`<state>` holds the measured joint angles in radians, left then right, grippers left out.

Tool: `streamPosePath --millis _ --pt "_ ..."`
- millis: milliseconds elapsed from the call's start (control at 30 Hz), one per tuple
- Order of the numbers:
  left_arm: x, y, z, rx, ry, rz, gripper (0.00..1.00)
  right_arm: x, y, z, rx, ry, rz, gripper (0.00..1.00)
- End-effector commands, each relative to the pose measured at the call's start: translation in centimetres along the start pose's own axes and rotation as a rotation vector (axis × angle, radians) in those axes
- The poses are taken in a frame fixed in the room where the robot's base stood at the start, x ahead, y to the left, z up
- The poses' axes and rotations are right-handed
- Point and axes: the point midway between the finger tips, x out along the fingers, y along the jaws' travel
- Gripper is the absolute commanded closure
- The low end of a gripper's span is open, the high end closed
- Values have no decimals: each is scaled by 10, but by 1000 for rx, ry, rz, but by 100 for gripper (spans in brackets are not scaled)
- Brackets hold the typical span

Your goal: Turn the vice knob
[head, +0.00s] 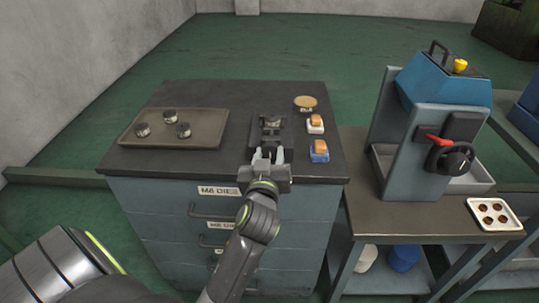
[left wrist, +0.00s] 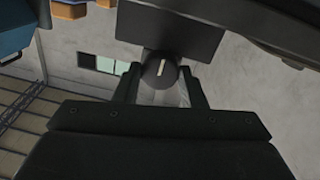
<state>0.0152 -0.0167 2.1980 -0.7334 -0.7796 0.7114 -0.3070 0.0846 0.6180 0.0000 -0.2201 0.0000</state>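A small dark vice (head: 270,128) stands on the dark top of the cabinet, near its front edge. Its round dark knob (left wrist: 159,76) with a pale mark shows in the left wrist view, facing the camera. My left gripper (head: 268,156) is at the front of the vice, at the cabinet's front edge. In the left wrist view its two fingers (left wrist: 160,86) stand on either side of the knob, with a visible gap on each side. The knob is hidden in the head view. My right gripper is not in view.
A tray (head: 207,128) with dark round parts lies left of the vice. A blue-grey machine (head: 420,135) stands on the right bench.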

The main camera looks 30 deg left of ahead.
Motion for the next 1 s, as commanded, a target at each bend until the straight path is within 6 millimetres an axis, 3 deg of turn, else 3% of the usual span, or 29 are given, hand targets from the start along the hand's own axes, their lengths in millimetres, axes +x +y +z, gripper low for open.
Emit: streamPosePath --millis 167,567,1000 --pt "0 0 0 0 0 1 86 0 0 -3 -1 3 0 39" --pt "0 1 -3 90 -6 -2 86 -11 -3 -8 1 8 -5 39" --pt "0 1 -5 461 -30 -5 86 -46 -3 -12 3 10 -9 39"
